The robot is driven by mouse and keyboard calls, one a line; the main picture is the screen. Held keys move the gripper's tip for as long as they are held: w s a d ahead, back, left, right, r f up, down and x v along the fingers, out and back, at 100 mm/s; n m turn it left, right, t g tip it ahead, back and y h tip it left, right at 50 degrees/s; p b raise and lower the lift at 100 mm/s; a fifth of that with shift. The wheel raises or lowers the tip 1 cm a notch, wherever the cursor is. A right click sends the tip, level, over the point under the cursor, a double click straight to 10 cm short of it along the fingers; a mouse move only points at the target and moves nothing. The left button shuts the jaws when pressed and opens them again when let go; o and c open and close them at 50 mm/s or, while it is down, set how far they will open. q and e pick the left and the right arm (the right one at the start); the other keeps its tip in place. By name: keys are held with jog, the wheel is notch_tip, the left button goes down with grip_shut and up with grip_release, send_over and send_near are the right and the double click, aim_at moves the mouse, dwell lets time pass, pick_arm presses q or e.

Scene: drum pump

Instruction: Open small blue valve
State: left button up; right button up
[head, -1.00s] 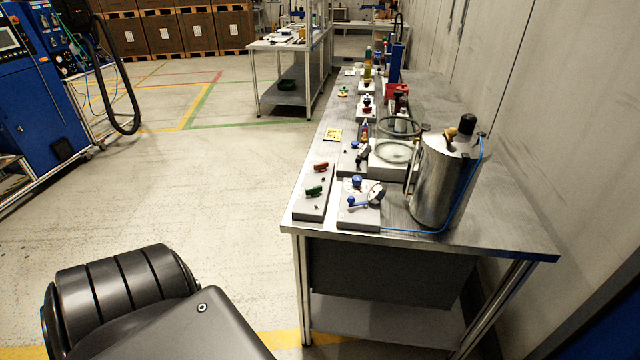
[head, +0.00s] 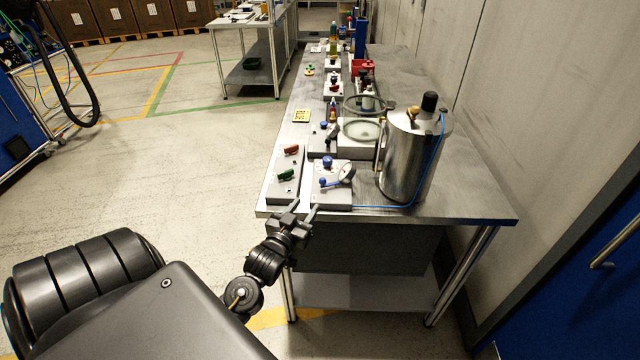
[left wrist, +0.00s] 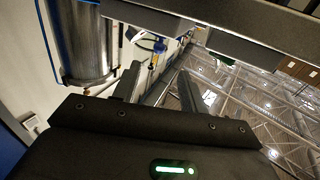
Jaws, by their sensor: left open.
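A small blue valve handle (head: 323,183) sits low on a grey block (head: 333,196) near the front edge of the metal table. A rounder blue knob (head: 327,162) and a round white gauge (head: 346,173) are on the same block. My left gripper (head: 304,207) is open and empty at the table's front edge, just short of the block. Its two fingers also show in the left wrist view (left wrist: 158,85), with a blue part (left wrist: 157,50) beyond them; I cannot tell which one. My right gripper is not in view.
A steel tank (head: 408,155) with a blue hose stands right of the block. A grey panel (head: 285,175) with red and green handles is at its left. A glass-topped unit (head: 362,138) and several other devices stand behind. The floor left of the table is clear.

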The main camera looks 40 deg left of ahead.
aim_at(321, 184)
pick_arm(q)
jog(key=p+x, duration=0.2)
jog(key=x, duration=0.9)
jog(key=shift+r, duration=0.1)
jog(key=shift+c, duration=0.4)
grip_shut()
jog(key=shift+a+m+h, duration=0.35)
jog(key=shift+m+h, duration=0.05)
jog(key=shift+h, duration=0.2)
jog(key=shift+w+a+m+t+h+b, duration=0.15)
jog(key=shift+m+h, duration=0.25)
jog(key=shift+h, duration=0.25)
jog(key=shift+w+a+m+t+h+b, duration=0.1)
jog(key=shift+a+m+h+b, duration=0.1)
jog(key=shift+m+h, duration=0.3)
jog(key=shift+w+a+m+t+h+b, duration=0.15)
jog(key=shift+m+h, duration=0.15)
jog(key=shift+h, duration=0.45)
jog(key=shift+s, duration=0.1)
jog(key=shift+o, duration=0.4)
grip_release()
jog(key=shift+d, duration=0.1)
